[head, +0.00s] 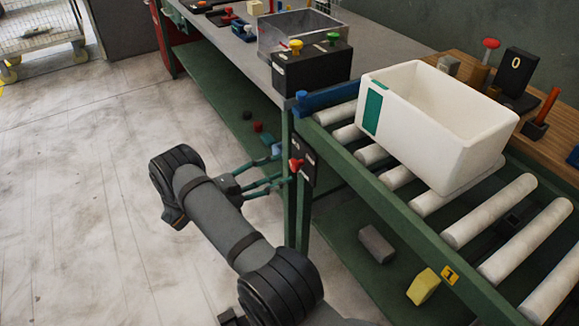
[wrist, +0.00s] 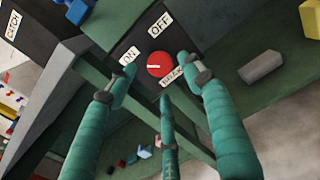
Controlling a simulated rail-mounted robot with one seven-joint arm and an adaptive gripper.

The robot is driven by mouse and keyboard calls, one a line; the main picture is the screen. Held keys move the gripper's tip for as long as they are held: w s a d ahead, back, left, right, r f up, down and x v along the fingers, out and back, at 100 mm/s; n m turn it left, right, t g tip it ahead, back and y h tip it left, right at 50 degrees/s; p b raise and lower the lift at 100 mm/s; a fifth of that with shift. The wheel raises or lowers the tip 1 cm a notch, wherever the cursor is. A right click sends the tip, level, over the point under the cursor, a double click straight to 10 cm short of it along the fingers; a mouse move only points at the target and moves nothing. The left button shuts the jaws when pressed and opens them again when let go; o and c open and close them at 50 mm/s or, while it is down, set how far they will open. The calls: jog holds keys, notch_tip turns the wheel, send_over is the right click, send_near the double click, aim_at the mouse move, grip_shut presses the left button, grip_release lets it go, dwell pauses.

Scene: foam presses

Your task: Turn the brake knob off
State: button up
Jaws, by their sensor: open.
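The red brake knob (wrist: 160,64) sits on a dark panel (wrist: 190,45) with white labels reading ON, OFF and, partly covered, BRAKE. A pale line on the knob runs nearly level to its left edge, on the ON label's side. In the head view the knob (head: 295,165) faces the aisle on the conveyor frame's corner post. My gripper (head: 278,170) is open, its green fingers reaching toward the panel. In the wrist view my gripper (wrist: 158,78) has fingertips left, right and below the knob; the gap in depth cannot be judged.
A white bin (head: 420,150) stands on the roller conveyor (head: 490,210). A black box (head: 312,70) with yellow and green knobs sits on the bench beside it. The green lower shelf holds a grey block (head: 376,243) and a yellow piece (head: 423,287). The floor at left is clear.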

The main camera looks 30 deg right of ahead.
aim_at(292, 167)
jog(key=shift+d, duration=2.3)
jog(key=c, duration=1.1)
jog(key=shift+s, duration=0.1)
jog(key=shift+c, duration=0.2)
